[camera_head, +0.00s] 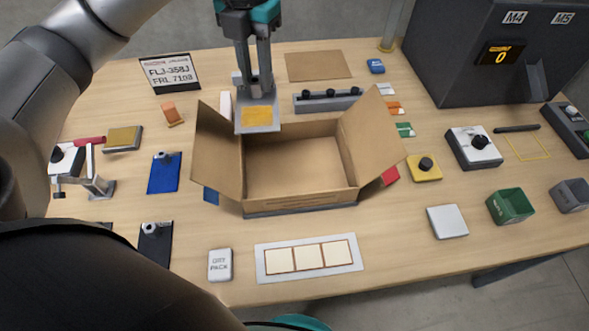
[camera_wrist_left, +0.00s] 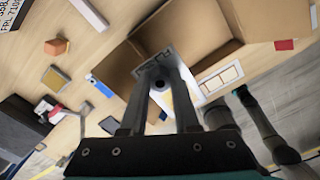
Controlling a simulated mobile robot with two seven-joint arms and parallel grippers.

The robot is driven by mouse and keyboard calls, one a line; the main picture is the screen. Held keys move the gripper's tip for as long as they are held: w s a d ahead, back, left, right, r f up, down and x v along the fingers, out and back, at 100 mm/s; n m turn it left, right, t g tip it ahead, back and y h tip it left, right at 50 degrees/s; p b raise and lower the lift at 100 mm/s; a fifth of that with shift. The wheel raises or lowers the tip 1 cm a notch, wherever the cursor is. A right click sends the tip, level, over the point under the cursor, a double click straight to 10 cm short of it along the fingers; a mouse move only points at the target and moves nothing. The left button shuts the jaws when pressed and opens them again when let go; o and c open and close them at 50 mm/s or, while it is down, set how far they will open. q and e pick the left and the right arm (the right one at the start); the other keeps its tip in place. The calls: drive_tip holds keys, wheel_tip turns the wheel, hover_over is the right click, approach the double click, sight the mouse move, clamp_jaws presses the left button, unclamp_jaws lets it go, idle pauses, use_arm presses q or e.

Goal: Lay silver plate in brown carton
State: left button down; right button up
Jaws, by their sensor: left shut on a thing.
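The silver plate (camera_head: 243,128), with a yellow patch on its face, hangs from my left gripper (camera_head: 254,98). The gripper is shut on its upper part. In the head view the plate overlaps the back left of the open brown carton (camera_head: 300,203); its exact height above the carton is hard to tell. The carton stands mid-table with its side flaps spread, and its visible floor looks empty. In the left wrist view the plate (camera_wrist_left: 153,66) shows at the fingertips, beside the carton (camera_wrist_left: 190,28). My right gripper cannot be made out.
A grey bar with black knobs (camera_head: 326,101) lies just behind the carton. A white strip with three cream squares (camera_head: 308,258) and a white dry pack (camera_head: 220,265) lie in front. A green bin (camera_head: 510,206) and dark machine (camera_head: 480,55) stand at right.

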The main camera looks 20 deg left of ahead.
use_arm(q)
drive_tip(key=shift+f, duration=0.3)
wheel_tip(320, 180, down, 19)
drive_tip(key=b, duration=0.3)
drive_tip(key=shift+f+b, duration=0.2)
drive_tip(key=shift+b, duration=0.2)
drive_tip(key=shift+f, duration=0.2)
drive_tip(key=c, duration=0.7)
unclamp_jaws()
drive_tip(key=shift+o, duration=0.2)
drive_tip(key=shift+r, duration=0.15)
